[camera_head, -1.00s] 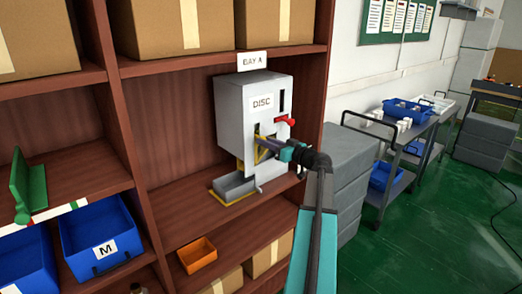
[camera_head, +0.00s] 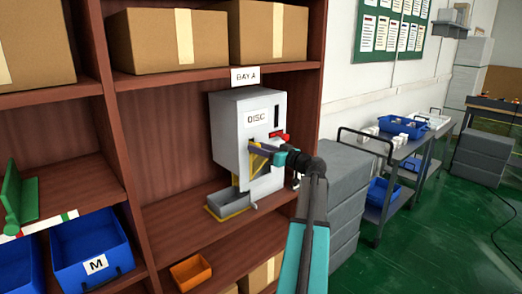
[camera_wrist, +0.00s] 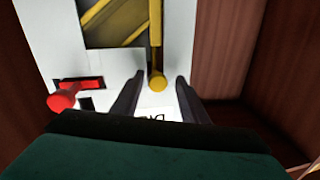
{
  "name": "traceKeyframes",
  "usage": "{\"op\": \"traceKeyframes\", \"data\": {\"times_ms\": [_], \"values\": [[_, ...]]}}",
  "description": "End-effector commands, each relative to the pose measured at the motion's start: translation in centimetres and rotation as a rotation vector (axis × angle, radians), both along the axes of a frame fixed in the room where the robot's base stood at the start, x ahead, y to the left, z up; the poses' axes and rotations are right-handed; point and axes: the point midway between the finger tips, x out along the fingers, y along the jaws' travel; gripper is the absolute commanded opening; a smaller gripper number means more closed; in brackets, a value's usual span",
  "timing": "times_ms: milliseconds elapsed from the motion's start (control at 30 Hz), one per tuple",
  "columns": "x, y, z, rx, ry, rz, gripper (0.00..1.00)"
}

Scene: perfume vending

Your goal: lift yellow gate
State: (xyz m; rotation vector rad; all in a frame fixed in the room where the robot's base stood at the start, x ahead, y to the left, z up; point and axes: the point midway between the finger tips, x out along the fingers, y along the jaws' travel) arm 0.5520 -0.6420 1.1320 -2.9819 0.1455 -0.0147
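The grey-white dispenser marked "DISC" (camera_head: 229,127) stands on the shelf under the "BAY-A" sign. The yellow gate (camera_head: 257,160) shows on its front beside my gripper (camera_head: 272,152). In the wrist view the gate is a yellow bar (camera_wrist: 155,35) ending in a rounded yellow knob (camera_wrist: 157,81). The knob lies between the two dark fingertips of my gripper (camera_wrist: 157,88), with a visible gap on each side. My gripper is open. Whether the fingertips reach past the knob in depth I cannot tell.
A red lever (camera_wrist: 61,100) sticks out beside the gate. A grey catch tray (camera_head: 231,200) sits below the dispenser. An orange bin (camera_head: 190,272) is on the lower shelf. Grey blocks (camera_head: 345,200) stand right of the shelf unit.

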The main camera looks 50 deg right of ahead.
Motion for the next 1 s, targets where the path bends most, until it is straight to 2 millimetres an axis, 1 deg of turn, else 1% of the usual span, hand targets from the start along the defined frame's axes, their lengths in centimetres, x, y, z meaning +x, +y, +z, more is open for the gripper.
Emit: {"op": "traceKeyframes", "data": {"times_ms": [333,467,667,1000], "values": [[-0.4,-0.3,-0.1,-0.001,0.001,-0.006,0.41],[-0.9,-0.2,-0.1,-0.002,0.001,-0.007,0.41],[-3.1,0.0,-0.2,-0.003,0.002,-0.009,0.41],[-8.5,0.5,-0.3,-0.001,0.001,-0.009,0.41]]}}
